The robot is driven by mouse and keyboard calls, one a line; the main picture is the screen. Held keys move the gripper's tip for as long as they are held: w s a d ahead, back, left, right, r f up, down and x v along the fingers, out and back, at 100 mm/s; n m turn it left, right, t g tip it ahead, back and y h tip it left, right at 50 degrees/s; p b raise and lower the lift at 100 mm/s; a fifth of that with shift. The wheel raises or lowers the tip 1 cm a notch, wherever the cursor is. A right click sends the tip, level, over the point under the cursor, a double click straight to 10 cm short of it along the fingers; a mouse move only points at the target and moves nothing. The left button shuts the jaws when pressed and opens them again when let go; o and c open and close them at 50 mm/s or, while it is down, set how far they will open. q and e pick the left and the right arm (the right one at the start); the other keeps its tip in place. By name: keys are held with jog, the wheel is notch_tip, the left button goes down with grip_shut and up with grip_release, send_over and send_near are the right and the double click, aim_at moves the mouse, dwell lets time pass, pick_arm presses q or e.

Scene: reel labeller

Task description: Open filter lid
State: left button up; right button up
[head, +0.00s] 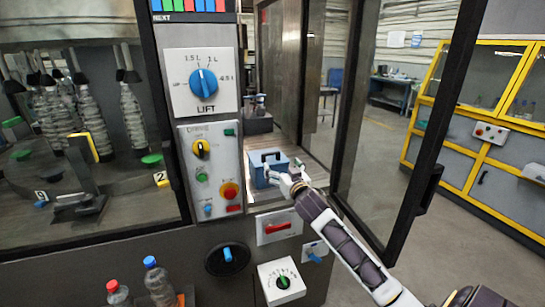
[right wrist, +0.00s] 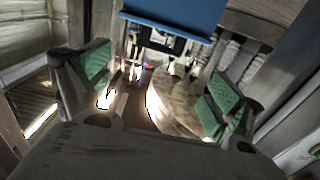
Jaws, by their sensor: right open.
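A small blue box (head: 262,177) with a dark handle on top stands inside the machine's open doorway in the head view. It looks like the filter with its lid, but lid and body cannot be told apart at this size. My right gripper (head: 284,180) is at the box's right front side, open and empty. In the right wrist view, the green finger pads of my right gripper (right wrist: 160,85) are spread wide. A blue panel (right wrist: 175,16) with dark parts under it lies ahead, beyond the fingertips. My left gripper is not in view.
The open glass door (head: 385,120) stands right of my right arm. Left of the doorway is a control panel (head: 213,170) with knobs and buttons. Two bottles (head: 158,282) stand at the lower left. A dark block (head: 257,122) sits behind the blue box.

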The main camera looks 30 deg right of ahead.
aim_at(271, 154)
jog(key=shift+p+x, duration=0.5)
jog(key=shift+x, duration=3.25)
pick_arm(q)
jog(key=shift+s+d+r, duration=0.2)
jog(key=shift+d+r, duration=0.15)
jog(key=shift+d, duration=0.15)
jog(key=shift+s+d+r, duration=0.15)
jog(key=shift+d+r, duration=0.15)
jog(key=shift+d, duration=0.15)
pick_arm(e)
jog(key=shift+x, duration=1.45)
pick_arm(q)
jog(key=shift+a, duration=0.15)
pick_arm(e)
jog(key=c, duration=1.5)
